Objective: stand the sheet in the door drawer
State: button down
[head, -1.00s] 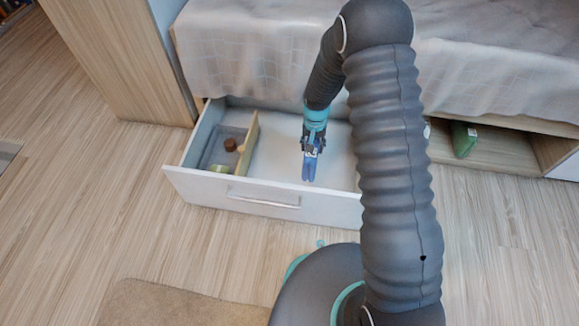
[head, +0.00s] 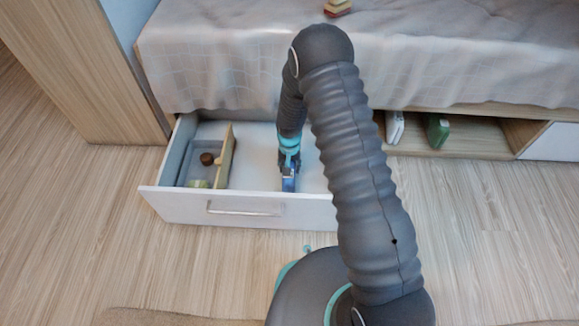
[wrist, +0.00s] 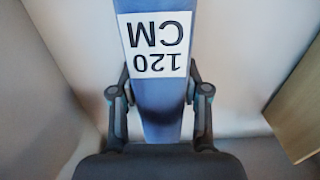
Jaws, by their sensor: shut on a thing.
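The sheet (wrist: 160,105) is a narrow blue folded thing with a white label reading "120 CM", upside down in the wrist view. It also shows as a small blue patch in the head view (head: 289,184). My gripper (head: 288,165) is shut on it, with one finger on each side in the wrist view (wrist: 160,92). The gripper points down inside the open drawer (head: 250,208), in the wide compartment right of the wooden divider, close behind the front wall. The sheet looks roughly upright. Whether its lower end touches the drawer floor I cannot tell.
The wooden divider (head: 228,155) closes off a left compartment with a brown round thing (head: 207,159) and a yellow-green thing (head: 197,184). The bed (head: 215,60) overhangs behind. A shelf at right holds a green book (head: 437,131) and a white one (head: 395,126). My arm hides the drawer's right end.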

jog(key=shift+f, duration=0.1)
jog(key=c, duration=0.6)
grip_release()
jog(key=shift+o, duration=0.2)
